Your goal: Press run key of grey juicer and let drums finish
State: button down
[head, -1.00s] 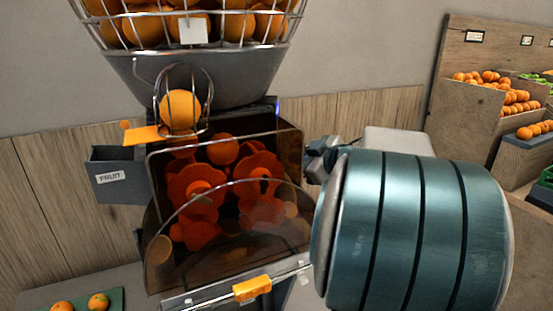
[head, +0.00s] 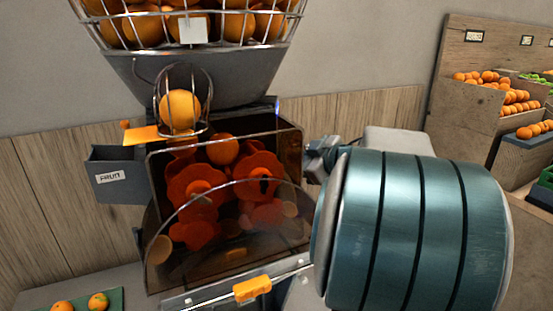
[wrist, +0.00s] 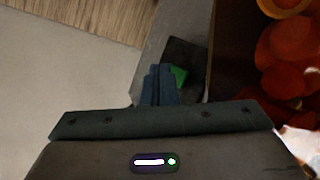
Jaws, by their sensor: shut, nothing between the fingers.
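The grey juicer (head: 190,78) stands before me, with orange-red drums (head: 195,185) behind a tinted clear cover. One orange (head: 180,108) sits in the wire feed cage above the drums. In the wrist view, a green key (wrist: 179,75) shows on a dark panel (wrist: 187,52) at the juicer's side. My gripper (wrist: 158,72) is shut and empty, with its fingertips at the green key and partly covering it. I cannot tell whether they touch it. In the head view, my gripper (head: 319,157) is beside the juicer's right side, mostly hidden by my arm.
A wire basket of oranges (head: 240,25) tops the juicer. A grey bin labelled FRUIT (head: 120,178) is at its left. An orange-handled bar (head: 252,289) crosses the front. A green board (head: 75,301) with oranges lies lower left. Wooden produce shelves (head: 470,115) stand at right.

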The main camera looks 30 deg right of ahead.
dwell(0.8)
jog(key=shift+w+a+p, duration=0.2)
jog(key=shift+a+p, duration=0.15)
jog(key=shift+p, duration=0.05)
jog(key=shift+w+a, duration=0.3)
jog(key=shift+a, duration=0.15)
dwell(0.8)
jog(key=shift+d+p, duration=0.1)
jog(key=shift+p, duration=0.2)
jog(key=shift+s+d+p, duration=0.35)
jog(key=shift+s+d, duration=0.15)
jog(key=shift+d, duration=0.15)
jog(key=shift+s+d+p, duration=0.55)
jog(key=shift+s+d, duration=0.15)
jog(key=shift+d, duration=0.35)
jog(key=shift+s+d+p, duration=0.5)
jog(key=shift+s+d, duration=0.2)
jog(key=shift+d, duration=0.35)
